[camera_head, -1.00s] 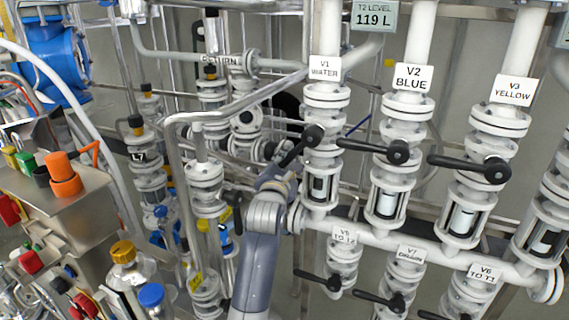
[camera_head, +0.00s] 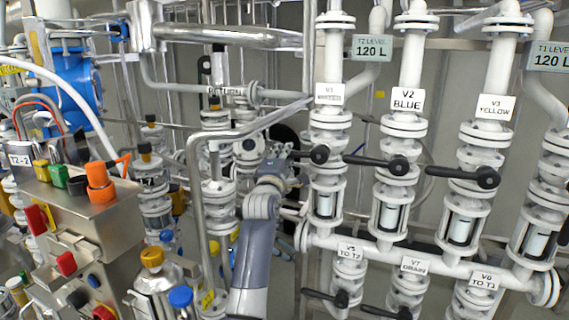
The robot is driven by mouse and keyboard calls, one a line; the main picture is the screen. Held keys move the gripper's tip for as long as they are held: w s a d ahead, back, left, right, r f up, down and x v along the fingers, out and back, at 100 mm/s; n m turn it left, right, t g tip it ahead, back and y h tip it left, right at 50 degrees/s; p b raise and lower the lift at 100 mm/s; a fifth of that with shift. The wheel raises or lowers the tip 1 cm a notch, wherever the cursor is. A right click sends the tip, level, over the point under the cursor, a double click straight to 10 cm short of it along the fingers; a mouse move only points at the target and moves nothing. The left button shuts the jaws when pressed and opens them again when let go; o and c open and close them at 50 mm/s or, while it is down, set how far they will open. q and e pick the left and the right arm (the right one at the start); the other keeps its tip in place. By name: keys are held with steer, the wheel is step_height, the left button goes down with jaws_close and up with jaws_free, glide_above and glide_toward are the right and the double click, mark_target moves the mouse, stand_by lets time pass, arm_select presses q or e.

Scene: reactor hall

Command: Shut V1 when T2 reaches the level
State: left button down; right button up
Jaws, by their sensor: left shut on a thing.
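Valve V1 (camera_head: 328,120) stands on the left white pipe under its WATER label (camera_head: 329,94). Its black lever (camera_head: 318,155) points left from the pivot, roughly crosswise to the pipe, much like the levers of V2 and V3. My left gripper (camera_head: 287,158) is at the outer end of this lever and shut on it; the fingers are small and partly lost against the dark background. The T2 level display (camera_head: 374,60) reads 120 L. My right gripper is not in view.
V2 (camera_head: 404,130) and V3 (camera_head: 485,140) stand to the right with black levers. The T1 level display (camera_head: 550,56) reads 120 L. Below are V5 (camera_head: 348,275), V7 and V6. A grey bent pipe (camera_head: 192,190) runs close left of my arm. A button panel (camera_head: 75,220) stands at left.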

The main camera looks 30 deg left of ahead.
arm_select(q)
steer(key=shift+a+r+m, duration=0.15)
steer(key=shift+r+m, duration=0.25)
steer(key=shift+r, duration=0.5)
steer(key=shift+r+m, duration=0.2)
steer(key=shift+m, duration=0.1)
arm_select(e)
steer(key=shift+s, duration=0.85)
arm_select(q)
steer(key=c, duration=1.5)
jaws_free()
steer(key=shift+o, duration=0.2)
steer(key=shift+f, duration=0.3)
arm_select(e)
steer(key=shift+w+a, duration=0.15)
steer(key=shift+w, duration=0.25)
